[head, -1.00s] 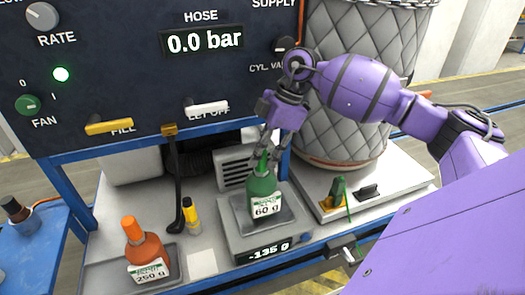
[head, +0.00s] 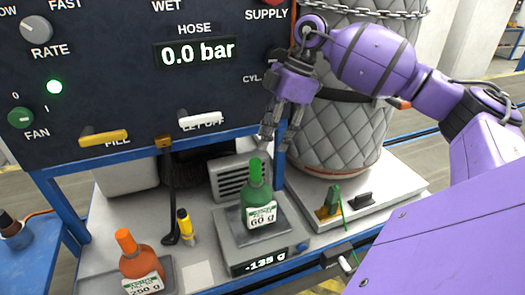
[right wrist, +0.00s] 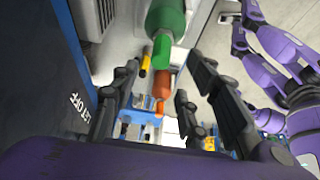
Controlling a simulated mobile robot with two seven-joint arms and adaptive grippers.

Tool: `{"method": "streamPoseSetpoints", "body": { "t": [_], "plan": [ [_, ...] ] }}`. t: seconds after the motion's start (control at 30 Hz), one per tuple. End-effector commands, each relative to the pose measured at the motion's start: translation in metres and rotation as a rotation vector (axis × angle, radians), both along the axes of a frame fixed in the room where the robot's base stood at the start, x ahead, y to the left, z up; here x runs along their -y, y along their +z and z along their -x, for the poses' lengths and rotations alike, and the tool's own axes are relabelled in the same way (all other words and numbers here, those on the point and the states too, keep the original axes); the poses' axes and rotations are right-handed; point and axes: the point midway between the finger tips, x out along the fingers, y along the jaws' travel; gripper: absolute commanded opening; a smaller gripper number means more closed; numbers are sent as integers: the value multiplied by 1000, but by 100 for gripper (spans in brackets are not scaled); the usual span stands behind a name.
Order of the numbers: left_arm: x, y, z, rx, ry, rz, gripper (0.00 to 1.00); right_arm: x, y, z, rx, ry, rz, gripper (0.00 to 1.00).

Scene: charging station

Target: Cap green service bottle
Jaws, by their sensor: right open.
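The green service bottle (head: 255,195) stands upright on the scale (head: 226,233) and carries a white label reading 60 g. A green cap-like piece (head: 256,166) sits at the top of its neck; in the right wrist view a green piece (right wrist: 161,50) also shows at the neck end of the bottle (right wrist: 166,16). My right gripper (head: 279,138) is open and empty, above and slightly right of the bottle top, apart from it. Its spread fingers also show in the right wrist view (right wrist: 165,78). My left gripper does not show clearly in any view.
An orange bottle (head: 138,262) labelled 250 g stands front left, with a yellow-and-black marker-like item (head: 185,226) between. The dark panel (head: 110,75) rises behind. A quilted cylinder (head: 340,130) stands right, behind a small green-and-yellow part (head: 331,203).

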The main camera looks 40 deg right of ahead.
Motion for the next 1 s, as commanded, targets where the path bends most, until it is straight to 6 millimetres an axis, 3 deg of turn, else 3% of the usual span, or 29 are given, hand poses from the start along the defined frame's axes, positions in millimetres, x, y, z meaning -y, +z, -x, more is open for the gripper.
{"method": "streamPoseSetpoints", "body": {
  "t": [0.1, 0.27, 1.0],
  "plan": [
    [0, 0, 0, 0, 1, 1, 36, 6, 16, 2, 0, 1, 1, 42],
    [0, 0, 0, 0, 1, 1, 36, 10, 25, 3, 0, 0, 1, 42],
    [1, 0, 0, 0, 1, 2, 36, 10, 26, 3, -1, 0, 1, 42]
  ]
}}
